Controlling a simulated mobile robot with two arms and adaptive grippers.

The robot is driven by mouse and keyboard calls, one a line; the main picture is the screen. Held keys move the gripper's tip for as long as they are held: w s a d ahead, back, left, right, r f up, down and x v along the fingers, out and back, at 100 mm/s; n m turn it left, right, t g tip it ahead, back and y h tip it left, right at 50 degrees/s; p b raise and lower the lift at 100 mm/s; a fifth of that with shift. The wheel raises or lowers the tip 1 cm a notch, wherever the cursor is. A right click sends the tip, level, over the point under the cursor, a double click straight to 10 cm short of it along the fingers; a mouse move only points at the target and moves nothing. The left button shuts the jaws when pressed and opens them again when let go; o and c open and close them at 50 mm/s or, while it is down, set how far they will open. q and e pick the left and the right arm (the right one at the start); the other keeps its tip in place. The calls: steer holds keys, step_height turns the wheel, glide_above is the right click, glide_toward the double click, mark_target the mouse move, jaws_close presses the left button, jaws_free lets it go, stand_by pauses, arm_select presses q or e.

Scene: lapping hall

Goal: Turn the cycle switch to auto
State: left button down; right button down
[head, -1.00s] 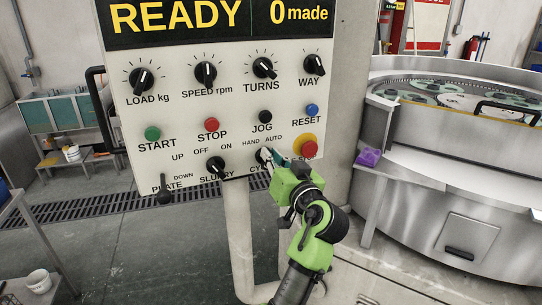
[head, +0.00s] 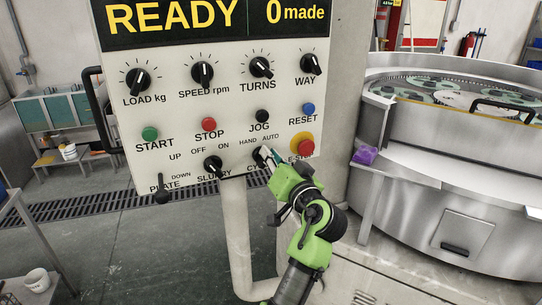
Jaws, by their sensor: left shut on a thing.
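The cycle switch (head: 259,154) is a black knob with a pale pointer, low on the right of the white control panel (head: 180,115). HAND is printed above it to the left and AUTO above it to the right. Its lettering below is partly covered by my green left gripper (head: 267,156). That gripper reaches up from below right, with its fingers shut on the cycle switch. The fingers hide part of the knob, so I cannot tell for sure which label it points to. My right gripper is not in view.
The red emergency stop (head: 303,145) on its yellow base sits close to the right of the gripper. The slurry switch (head: 213,166) is to the left, and the jog button (head: 262,116) is above. A round steel lapping machine (head: 450,190) stands at right.

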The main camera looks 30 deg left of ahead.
arm_select(q)
steer(key=c, duration=2.1)
jaws_free()
steer(key=shift+a, duration=0.1)
steer(key=shift+c, duration=0.2)
steer(key=shift+o, duration=0.3)
steer(key=shift+w, duration=0.1)
steer(key=shift+n, duration=0.3)
